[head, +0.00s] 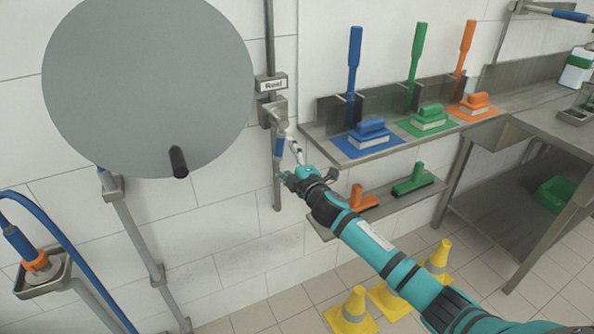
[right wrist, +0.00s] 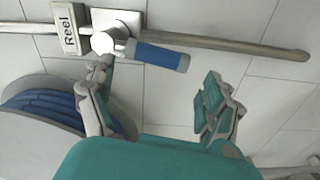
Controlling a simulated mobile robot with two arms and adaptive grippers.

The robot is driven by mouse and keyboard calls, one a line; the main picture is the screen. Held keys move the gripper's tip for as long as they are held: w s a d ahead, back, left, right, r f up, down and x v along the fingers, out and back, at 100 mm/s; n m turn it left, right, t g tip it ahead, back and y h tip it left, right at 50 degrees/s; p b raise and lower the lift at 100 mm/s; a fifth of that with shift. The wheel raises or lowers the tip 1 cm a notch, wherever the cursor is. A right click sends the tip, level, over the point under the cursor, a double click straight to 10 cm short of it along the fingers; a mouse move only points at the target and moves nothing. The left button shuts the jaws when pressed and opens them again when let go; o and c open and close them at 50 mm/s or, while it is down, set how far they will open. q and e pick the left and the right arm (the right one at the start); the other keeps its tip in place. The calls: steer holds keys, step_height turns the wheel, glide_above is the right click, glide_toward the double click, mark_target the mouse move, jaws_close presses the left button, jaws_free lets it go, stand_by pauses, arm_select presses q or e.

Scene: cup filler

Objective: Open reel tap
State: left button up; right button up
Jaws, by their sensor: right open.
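The reel tap has a grey metal valve body (head: 272,112) on a vertical wall pipe, under a plate marked "Reel" (head: 272,84). Its blue handle (head: 279,146) points down, roughly along the pipe. The handle also shows in the right wrist view (right wrist: 158,56), joined to the valve at its left end. My right gripper (head: 288,164) is open and empty beside the handle. In the right wrist view its fingers (right wrist: 155,92) are spread wide, with the handle ahead of the gap between them. Contact cannot be told. My left gripper is out of view.
A large grey reel disc (head: 148,85) with a black knob stands left of the tap. A shelf (head: 385,150) with brushes and scrubbers is to the right; a lower shelf (head: 400,200) lies near my right forearm. Yellow cones (head: 352,312) stand on the floor below.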

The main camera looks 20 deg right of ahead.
steer(key=s, duration=0.6)
steer(key=shift+s+d, duration=0.1)
steer(key=s+d+f+m+g+h, duration=0.1)
steer(key=s+f+m+g, duration=0.1)
steer(key=f, duration=0.8)
steer(key=s+d+f+m+g, duration=0.1)
steer(key=s+f+m+g, duration=0.1)
steer(key=f, duration=0.7)
steer(key=s+f+m+g, duration=0.2)
steer(key=s+f, duration=0.5)
steer(key=f, duration=0.4)
steer(key=s+f+m+g, duration=0.25)
steer(key=s+f, duration=0.45)
steer(key=f, duration=0.4)
steer(key=s+a+f+m+g, duration=0.1)
steer(key=s+f, duration=0.5)
steer(key=s, duration=0.7)
steer(key=s+a+f+m+g, duration=0.2)
steer(key=s+f, duration=0.4)
steer(key=s, duration=0.7)
steer(key=s+a+f+m+g, duration=0.2)
steer(key=s+a+f+g, duration=0.2)
steer(key=s, duration=1)
step_height(320, 180, down, 3)
steer(key=shift+r+g+p, duration=0.1)
steer(key=shift+g+p, duration=0.25)
steer(key=shift+g, duration=0.4)
steer(key=shift+a, duration=0.1)
